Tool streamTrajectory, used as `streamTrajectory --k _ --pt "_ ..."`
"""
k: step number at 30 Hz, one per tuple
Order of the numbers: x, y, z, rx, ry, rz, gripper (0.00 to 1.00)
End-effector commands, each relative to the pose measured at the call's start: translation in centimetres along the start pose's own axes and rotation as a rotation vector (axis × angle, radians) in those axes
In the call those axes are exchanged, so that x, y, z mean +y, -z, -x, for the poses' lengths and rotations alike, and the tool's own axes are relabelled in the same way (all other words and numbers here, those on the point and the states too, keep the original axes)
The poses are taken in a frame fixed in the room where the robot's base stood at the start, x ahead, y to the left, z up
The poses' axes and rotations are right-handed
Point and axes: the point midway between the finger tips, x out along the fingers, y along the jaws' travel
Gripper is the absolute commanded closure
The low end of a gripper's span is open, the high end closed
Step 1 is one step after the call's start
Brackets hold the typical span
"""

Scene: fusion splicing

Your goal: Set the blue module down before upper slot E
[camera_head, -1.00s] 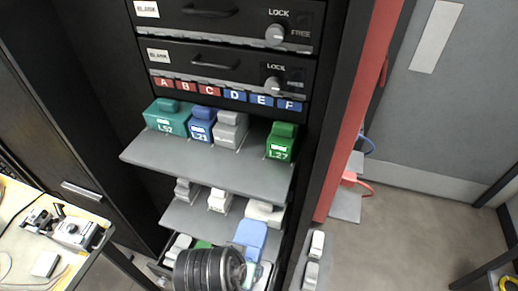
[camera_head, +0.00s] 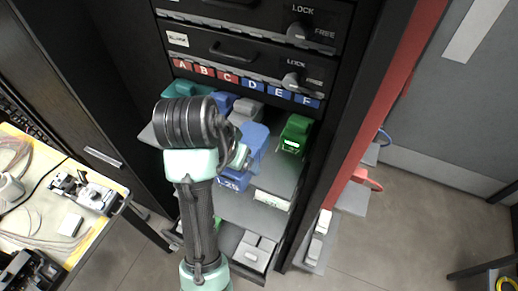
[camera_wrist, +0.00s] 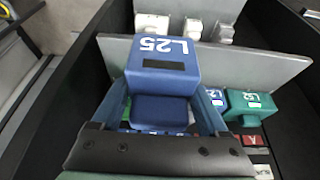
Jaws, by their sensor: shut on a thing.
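The blue module L25 (camera_wrist: 162,62) is in my gripper (camera_wrist: 163,108), with a bluish finger on each side of it. In the head view the blue module (camera_head: 235,181) hangs at the front of the upper shelf (camera_head: 278,178), below my gripper (camera_head: 251,145); whether it touches the shelf cannot be told. The blue label E (camera_head: 279,91) is on the strip above the shelf, between D and F. The module is left of the gap between the grey module (camera_head: 246,109) and the green module L27 (camera_head: 295,134). My arm hides much of the shelf's left part.
A teal module (camera_head: 187,88) and another blue module (camera_head: 223,101) stand at the left of the upper shelf. Grey modules (camera_head: 255,248) lie on a lower level. The rack's right side post (camera_head: 352,130) stands close to the green module. A bench (camera_head: 92,222) is at the left.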

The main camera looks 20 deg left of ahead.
Motion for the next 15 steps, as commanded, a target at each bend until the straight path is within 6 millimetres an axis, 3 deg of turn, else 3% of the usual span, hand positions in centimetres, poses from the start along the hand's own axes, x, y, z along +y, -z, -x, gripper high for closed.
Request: streamTrajectory --k 1,6,12,15 --pt "0.0 1.1 -0.9 0.004 0.001 -0.003 0.93" --pt "0.1 5.1 -1.6 0.0 -0.001 -0.001 0.93" --pt "0.0 8.8 -3.1 0.0 0.0 0.0 0.93" --pt "0.0 8.4 -4.7 -0.006 -0.002 0.004 0.93"
